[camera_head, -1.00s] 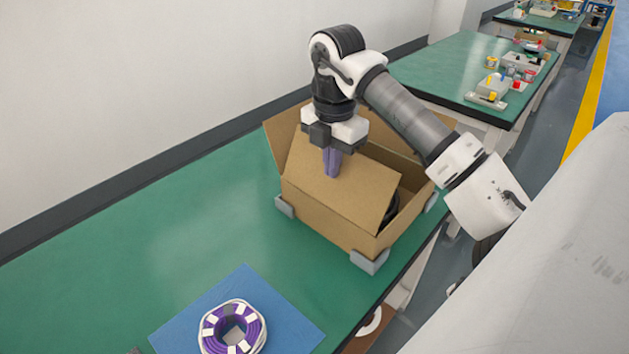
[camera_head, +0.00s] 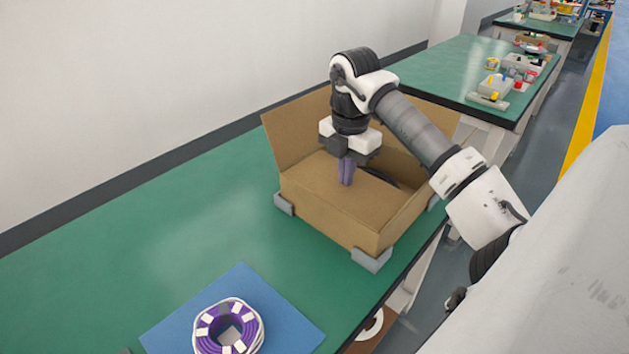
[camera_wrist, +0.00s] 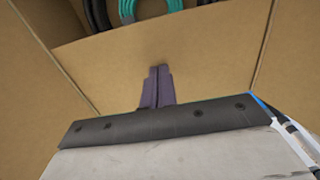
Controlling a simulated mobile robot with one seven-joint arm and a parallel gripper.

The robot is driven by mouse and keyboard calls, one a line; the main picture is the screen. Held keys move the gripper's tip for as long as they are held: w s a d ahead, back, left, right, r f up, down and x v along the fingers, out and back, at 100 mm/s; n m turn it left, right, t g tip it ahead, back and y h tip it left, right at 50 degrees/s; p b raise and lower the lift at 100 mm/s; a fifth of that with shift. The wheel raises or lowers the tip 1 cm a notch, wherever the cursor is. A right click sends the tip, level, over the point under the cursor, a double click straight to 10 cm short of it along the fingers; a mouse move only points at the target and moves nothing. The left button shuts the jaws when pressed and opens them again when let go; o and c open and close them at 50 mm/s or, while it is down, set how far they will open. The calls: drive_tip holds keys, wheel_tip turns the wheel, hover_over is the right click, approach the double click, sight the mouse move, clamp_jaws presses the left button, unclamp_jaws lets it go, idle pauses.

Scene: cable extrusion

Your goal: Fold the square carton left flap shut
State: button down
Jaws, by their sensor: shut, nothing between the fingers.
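The square carton (camera_head: 318,213) stands on the green table, held at its corners by grey blocks. Its left flap (camera_head: 325,184) is folded inward and lies nearly flat across the near left part of the opening; it also shows in the wrist view (camera_wrist: 215,65). My gripper (camera_head: 346,183) is shut and empty, pointing down with its purple fingertips at the flap's upper face, seemingly touching it. In the wrist view my fingers (camera_wrist: 157,82) are together over the flap. Beyond the flap's edge, black and teal cable coils (camera_wrist: 152,8) show inside the carton.
A back flap (camera_head: 285,137) stands up toward the wall, and the far flap is also raised. A purple and white cable coil (camera_head: 228,328) lies on a blue mat (camera_head: 283,323) at the front. The green table (camera_head: 150,235) left of the carton is clear.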

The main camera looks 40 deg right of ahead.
drive_tip(key=shift+r, duration=0.1)
wheel_tip(320, 180, up, 10)
drive_tip(key=p, duration=0.6)
